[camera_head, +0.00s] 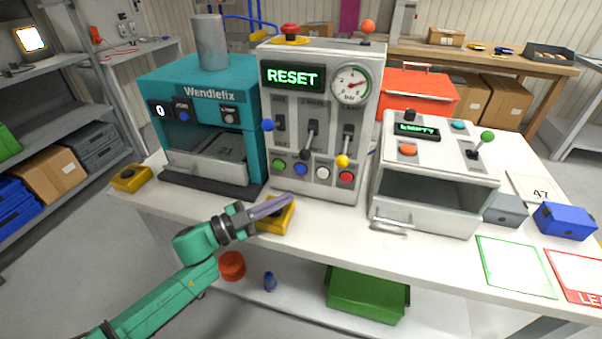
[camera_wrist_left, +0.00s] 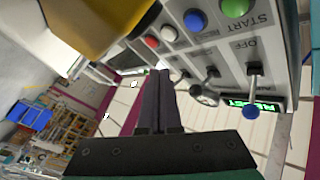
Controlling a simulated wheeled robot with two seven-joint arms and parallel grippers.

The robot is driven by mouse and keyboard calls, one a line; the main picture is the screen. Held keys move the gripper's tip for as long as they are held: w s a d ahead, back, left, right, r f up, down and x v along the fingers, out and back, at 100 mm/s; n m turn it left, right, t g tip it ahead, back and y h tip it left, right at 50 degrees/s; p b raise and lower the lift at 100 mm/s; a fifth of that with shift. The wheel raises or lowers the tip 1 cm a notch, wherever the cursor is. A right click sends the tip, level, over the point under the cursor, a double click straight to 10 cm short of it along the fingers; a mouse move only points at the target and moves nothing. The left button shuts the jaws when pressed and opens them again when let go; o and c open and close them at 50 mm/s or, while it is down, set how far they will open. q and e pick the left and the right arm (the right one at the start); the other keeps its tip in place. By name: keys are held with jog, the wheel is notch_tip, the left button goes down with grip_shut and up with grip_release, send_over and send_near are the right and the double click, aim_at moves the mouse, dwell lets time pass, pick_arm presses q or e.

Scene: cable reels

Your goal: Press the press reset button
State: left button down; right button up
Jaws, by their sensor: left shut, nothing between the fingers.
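The grey control panel (camera_head: 316,120) stands behind the bench's front edge, with a lit RESET display (camera_head: 292,76). Along its lower front are a green button (camera_head: 280,163), a blue button (camera_head: 300,169), a white button (camera_head: 323,173) and a red button (camera_head: 346,177). In the left wrist view the green button (camera_wrist_left: 236,7) is labelled START; the label by the blue button (camera_wrist_left: 195,20) is too blurred to read. My left gripper (camera_head: 289,198) is shut and empty, below and in front of the panel, apart from the buttons. Its closed fingers (camera_wrist_left: 160,73) show in the wrist view. My right gripper is not in view.
A yellow box (camera_head: 277,218) lies just beneath my left fingers, and another yellow box (camera_head: 131,179) sits at the bench's left. The teal Wendlefix press (camera_head: 205,105) stands left of the panel. A grey drawer unit (camera_head: 437,170) stands right. Three levers (camera_head: 311,137) project above the buttons.

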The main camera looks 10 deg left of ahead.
aim_at(305, 171)
pick_arm(q)
jog(key=w+b, duration=0.3)
jog(key=w, duration=0.3)
jog(key=shift+d+f, duration=0.1)
jog(key=shift+f, duration=0.05)
jog(key=shift+w, duration=0.45)
jog(key=shift+w, duration=0.15)
dwell(1.2)
jog(key=shift+w, duration=0.3)
jog(key=shift+w+d+b, duration=0.1)
jog(key=shift+w+b, duration=0.3)
jog(key=shift+b, duration=0.05)
dwell(0.5)
jog(key=shift+s+r, duration=0.1)
jog(key=shift+r, duration=0.1)
jog(key=shift+s+p, duration=0.6)
jog(key=shift+s, duration=0.15)
